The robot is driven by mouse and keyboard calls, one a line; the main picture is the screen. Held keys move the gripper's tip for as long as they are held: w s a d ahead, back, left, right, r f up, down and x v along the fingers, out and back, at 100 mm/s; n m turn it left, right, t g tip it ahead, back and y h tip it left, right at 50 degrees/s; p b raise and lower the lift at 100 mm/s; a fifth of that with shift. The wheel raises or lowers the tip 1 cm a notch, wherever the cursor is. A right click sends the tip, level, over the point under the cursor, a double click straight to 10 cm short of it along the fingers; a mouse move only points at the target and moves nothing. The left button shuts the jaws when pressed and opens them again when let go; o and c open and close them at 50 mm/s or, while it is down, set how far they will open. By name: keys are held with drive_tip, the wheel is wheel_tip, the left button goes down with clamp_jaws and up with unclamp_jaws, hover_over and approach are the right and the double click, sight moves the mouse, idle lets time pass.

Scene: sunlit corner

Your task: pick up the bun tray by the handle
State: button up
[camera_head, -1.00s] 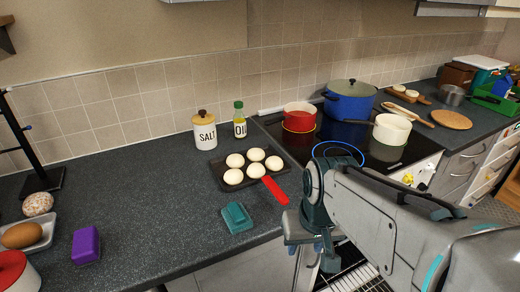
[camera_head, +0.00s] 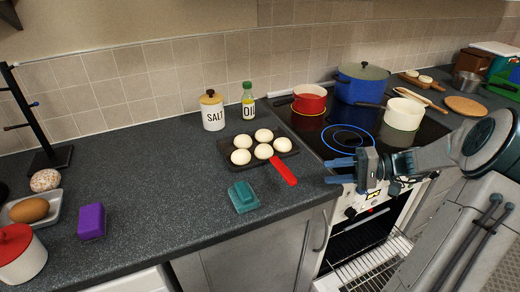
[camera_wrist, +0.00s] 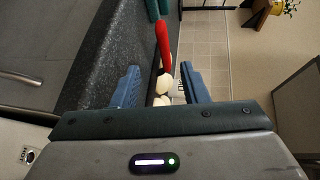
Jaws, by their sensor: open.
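The bun tray (camera_head: 226,153) is dark and flat, holds several pale round buns (camera_head: 263,151), and lies on the counter. Its red handle (camera_head: 283,170) points towards the counter's front edge. My gripper (camera_head: 331,171) is open and empty, right of the handle and apart from it, with its fingers pointing left towards it. In the wrist view, the red handle (camera_wrist: 163,45) shows beyond and between the two open blue fingers, with some buns (camera_wrist: 163,84) behind. Much of the tray is hidden there.
A teal block (camera_head: 243,196) lies just in front of the tray. A salt jar (camera_head: 212,113) and an oil bottle (camera_head: 248,101) stand behind it. The hob with a red pot (camera_head: 309,99) and other pots is to the right. An open oven (camera_head: 365,245) is below my gripper.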

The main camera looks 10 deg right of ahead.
drive_tip(key=shift+w+d+t+y, duration=0.2)
drive_tip(key=shift+d+t+y, duration=0.15)
drive_tip(key=shift+d, duration=0.35)
drive_tip(key=shift+w+r, duration=0.1)
drive_tip(key=shift+w, duration=0.05)
drive_tip(key=x, duration=0.8)
drive_tip(key=shift+p, duration=0.35)
drive_tip(key=shift+p+x, duration=0.4)
drive_tip(key=shift+x, duration=2.3)
drive_tip(key=shift+w+f, duration=0.1)
drive_tip(key=shift+f, duration=0.1)
clamp_jaws()
